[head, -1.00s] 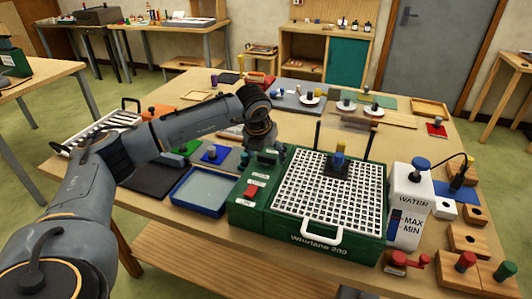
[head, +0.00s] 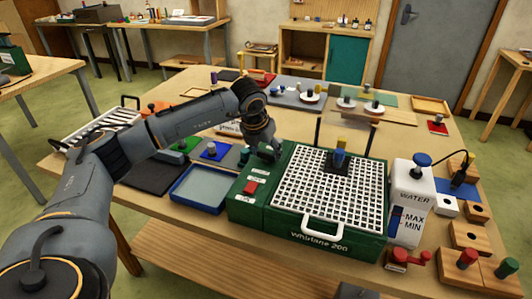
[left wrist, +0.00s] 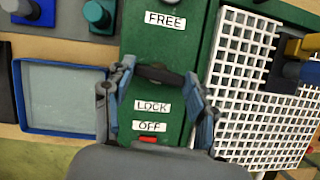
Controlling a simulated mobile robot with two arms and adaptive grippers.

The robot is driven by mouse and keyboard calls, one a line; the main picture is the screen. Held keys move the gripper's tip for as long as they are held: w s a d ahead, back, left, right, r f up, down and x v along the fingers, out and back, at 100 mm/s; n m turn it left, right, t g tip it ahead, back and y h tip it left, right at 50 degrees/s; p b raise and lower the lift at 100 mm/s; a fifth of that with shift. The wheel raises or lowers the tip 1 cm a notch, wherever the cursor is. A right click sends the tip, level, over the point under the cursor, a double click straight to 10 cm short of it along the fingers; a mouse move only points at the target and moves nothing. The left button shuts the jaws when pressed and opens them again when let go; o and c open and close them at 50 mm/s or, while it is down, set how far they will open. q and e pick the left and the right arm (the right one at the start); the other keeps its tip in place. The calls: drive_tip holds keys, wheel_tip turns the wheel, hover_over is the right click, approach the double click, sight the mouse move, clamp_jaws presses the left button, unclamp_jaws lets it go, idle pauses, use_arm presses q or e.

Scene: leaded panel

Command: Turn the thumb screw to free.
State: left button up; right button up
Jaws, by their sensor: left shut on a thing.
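The thumb screw (left wrist: 160,74) is a dark, wing-shaped knob on the green panel of the machine (left wrist: 186,50). In the left wrist view it lies nearly crosswise, between the white FREE label (left wrist: 165,20) and the LOCK label (left wrist: 152,106). My left gripper (left wrist: 160,76) has a finger at each end of the screw and is shut on it. In the head view the gripper (head: 270,155) is low over the machine's left panel and hides the screw. My right gripper is not in view.
The machine's white grid (head: 330,195) stands to the right of my gripper, with a blue and yellow piece on it. A blue tray (head: 200,188) lies to the left. A white water container (head: 408,205) stands at the right. An OFF label (left wrist: 150,126) sits below LOCK.

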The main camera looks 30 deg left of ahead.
use_arm(q)
drive_tip(key=m+b, duration=0.1)
drive_tip(key=m, duration=0.1)
drive_tip(key=shift+a+f+m+h, duration=0.1)
drive_tip(key=shift+f+m+h, duration=0.05)
drive_tip(key=shift+m+h, duration=0.2)
drive_tip(key=m+h, duration=0.1)
drive_tip(key=m, duration=0.2)
drive_tip(key=shift+m+h+b, duration=0.25)
drive_tip(key=shift+b, duration=0.15)
drive_tip(key=m, duration=0.2)
drive_tip(key=m+g+h, duration=0.1)
drive_tip(key=m, duration=0.1)
drive_tip(key=shift+w+a+r+m+h, duration=0.15)
drive_tip(key=shift+r+m+h, duration=0.05)
drive_tip(key=shift+m+h, duration=0.1)
drive_tip(key=m+g, duration=0.1)
drive_tip(key=m, duration=0.1)
drive_tip(key=m+g+h, duration=0.1)
drive_tip(key=m, duration=0.2)
drive_tip(key=shift+w+a+p, duration=0.1)
drive_tip(key=shift+p, duration=0.3)
drive_tip(key=o, duration=1.2)
drive_tip(key=shift+c, duration=0.2)
